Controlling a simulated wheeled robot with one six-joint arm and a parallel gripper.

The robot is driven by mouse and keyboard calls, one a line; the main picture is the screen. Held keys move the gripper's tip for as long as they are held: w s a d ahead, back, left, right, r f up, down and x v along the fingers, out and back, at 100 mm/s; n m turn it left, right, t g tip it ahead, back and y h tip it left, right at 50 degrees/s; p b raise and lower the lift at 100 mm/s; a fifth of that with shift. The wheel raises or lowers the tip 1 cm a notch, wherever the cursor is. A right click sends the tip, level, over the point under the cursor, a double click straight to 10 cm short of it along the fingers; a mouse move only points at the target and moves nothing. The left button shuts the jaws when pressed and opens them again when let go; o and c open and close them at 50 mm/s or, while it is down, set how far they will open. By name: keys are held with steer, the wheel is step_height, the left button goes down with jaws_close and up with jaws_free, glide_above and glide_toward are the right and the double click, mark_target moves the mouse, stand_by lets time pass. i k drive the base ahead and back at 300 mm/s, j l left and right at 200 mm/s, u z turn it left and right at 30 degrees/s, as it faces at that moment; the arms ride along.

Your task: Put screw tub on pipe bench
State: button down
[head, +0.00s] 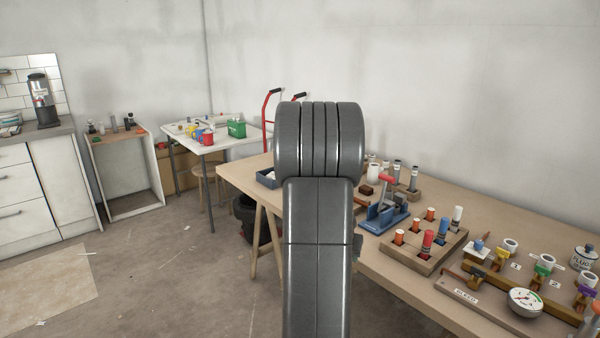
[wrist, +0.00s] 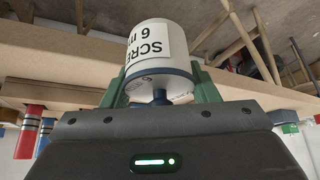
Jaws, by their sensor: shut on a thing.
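The screw tub (wrist: 175,62) is a white cylinder with a label reading "SCRE" and "6 m", cut off at its edge. My gripper (wrist: 160,78) is shut on it, with a green finger on each side. In the head view my arm hides the gripper and tub. The wooden bench with the gauge and pipe fittings (head: 245,178), which looks like the pipe bench, runs along the right wall. In the wrist view a wooden board edge (wrist: 60,52) shows behind the tub; I cannot tell the gap between them.
A white table (head: 228,142) and open cabinet (head: 128,180) stand farther back. Floor at left is mostly clear.

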mark_target(269, 158)
steer(key=i+j+u, duration=0.4)
steer(key=i+u, duration=0.85)
steer(key=i+z, duration=0.1)
steer(key=i, duration=0.4)
steer(key=i+j+z, duration=0.1)
steer(key=i, duration=0.4)
steer(key=i+j+z, duration=0.15)
steer(key=i, duration=0.35)
